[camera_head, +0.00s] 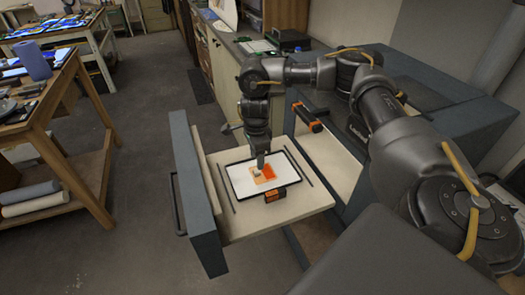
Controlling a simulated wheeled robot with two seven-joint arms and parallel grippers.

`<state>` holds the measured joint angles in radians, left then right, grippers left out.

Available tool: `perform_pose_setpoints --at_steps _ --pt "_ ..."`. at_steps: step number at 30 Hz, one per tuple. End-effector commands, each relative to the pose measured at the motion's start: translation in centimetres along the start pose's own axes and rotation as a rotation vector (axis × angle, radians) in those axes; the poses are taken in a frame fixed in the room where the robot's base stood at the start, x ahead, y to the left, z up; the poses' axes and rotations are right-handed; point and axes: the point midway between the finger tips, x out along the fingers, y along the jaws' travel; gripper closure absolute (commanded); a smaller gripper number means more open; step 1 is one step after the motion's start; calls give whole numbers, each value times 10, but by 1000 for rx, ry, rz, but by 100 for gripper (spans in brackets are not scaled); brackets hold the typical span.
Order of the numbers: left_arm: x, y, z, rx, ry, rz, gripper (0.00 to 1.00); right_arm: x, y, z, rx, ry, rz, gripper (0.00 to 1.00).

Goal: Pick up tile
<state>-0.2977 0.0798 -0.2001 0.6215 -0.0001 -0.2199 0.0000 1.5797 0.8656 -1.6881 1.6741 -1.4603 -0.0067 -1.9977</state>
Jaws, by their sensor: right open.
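An orange tile (268,171) lies on a white panel with a black frame (240,180), set on a pale board. A small whitish piece (257,175) lies beside the orange one, on or within an orange-edged patch; the pieces are too small to tell apart fully. My right gripper (261,163) points straight down over the panel, with its tips at or just above the tile area. Its fingers partly hide the tile, and I cannot tell whether they touch it. The left gripper is not in view.
The pale board (310,196) sits in an open grey drawer (193,200). A wooden table (55,120) stands left, across clear floor.

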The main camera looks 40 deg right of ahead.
Motion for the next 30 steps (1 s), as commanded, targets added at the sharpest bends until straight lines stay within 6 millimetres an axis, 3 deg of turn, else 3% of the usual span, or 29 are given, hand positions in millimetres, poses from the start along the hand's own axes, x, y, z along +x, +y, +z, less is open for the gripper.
perform_pose_setpoints --at_steps 12,21,30 --pt "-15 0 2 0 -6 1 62 46 3 -2 1 2 3 55" --pt "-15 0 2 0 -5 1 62 52 2 -1 0 0 0 56" --pt "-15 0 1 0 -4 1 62 51 2 -1 0 0 1 95"
